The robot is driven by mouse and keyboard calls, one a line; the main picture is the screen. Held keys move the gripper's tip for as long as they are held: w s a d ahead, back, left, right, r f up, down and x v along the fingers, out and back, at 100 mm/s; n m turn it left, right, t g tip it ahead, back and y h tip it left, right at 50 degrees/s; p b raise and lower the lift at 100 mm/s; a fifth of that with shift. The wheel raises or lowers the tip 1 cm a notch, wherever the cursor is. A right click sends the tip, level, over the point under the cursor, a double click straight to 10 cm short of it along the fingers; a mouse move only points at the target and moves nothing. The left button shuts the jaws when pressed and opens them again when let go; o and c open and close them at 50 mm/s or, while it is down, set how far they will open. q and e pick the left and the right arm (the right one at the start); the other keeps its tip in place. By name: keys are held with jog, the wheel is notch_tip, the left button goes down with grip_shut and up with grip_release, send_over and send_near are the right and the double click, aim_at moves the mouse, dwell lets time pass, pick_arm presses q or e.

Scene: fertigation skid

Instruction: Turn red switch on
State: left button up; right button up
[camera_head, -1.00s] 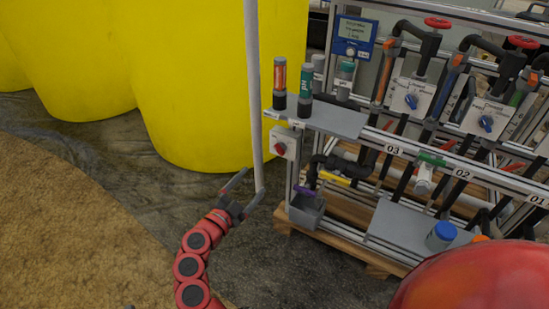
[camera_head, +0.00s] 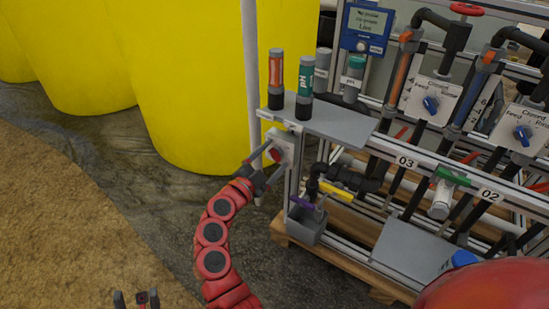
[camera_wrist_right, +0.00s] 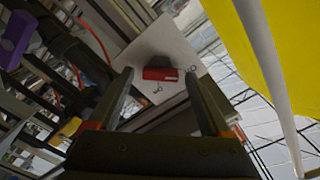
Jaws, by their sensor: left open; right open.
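The red switch (camera_head: 276,154) is a red knob on a pale grey box (camera_head: 287,141) at the left end of the skid frame. In the right wrist view the red knob (camera_wrist_right: 160,74) shows on its pale plate (camera_wrist_right: 172,47). My right gripper (camera_head: 271,160) is open at the switch, one finger on each side of the knob. I cannot tell whether the fingers touch it. My left gripper (camera_head: 136,298) is open and empty at the bottom left, away from the skid.
A thin grey post (camera_head: 251,80) stands just left of the switch. Yellow tanks (camera_head: 190,70) are behind. A grey shelf (camera_head: 340,123) with pH probes is above right. A purple-handled valve (camera_head: 302,202) and grey cup (camera_head: 306,225) are below. The floor at left is clear.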

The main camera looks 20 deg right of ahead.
grip_shut()
dwell(0.3)
